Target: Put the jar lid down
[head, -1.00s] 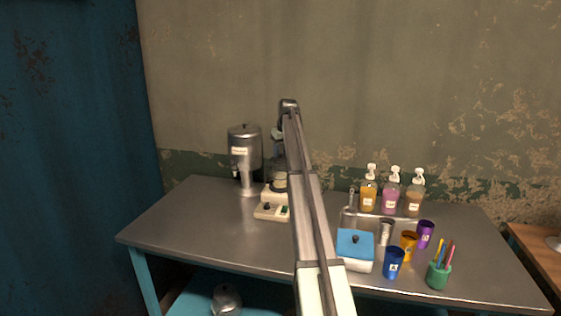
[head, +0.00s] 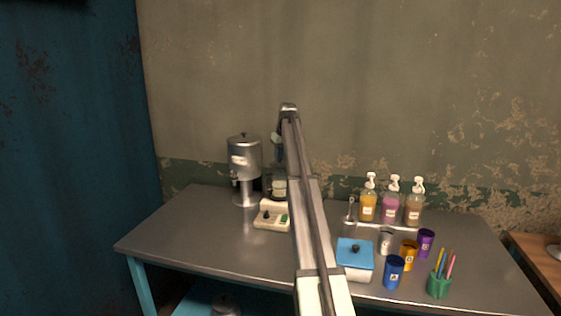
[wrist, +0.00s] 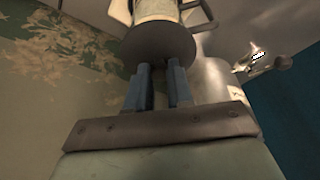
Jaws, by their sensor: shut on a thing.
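My gripper (wrist: 162,72) is shut on the jar lid (wrist: 157,44), a dark round disc at its fingertips in the wrist view. Just beyond the lid is the glass jar (wrist: 153,10), with a pale label and side handles. I cannot tell whether lid and jar touch. In the head view the jar (head: 279,187) stands at the base unit (head: 272,215), partly behind my arm. My gripper there is mostly hidden by my arm, and I cannot make out the lid.
A steel dispenser (head: 245,160) stands close left of the jar; it also shows in the wrist view (wrist: 222,82). To the right are a blue-lidded box (head: 354,250), several cups, pump bottles and a green pen pot (head: 438,286). The metal table (head: 185,230) is bare at left.

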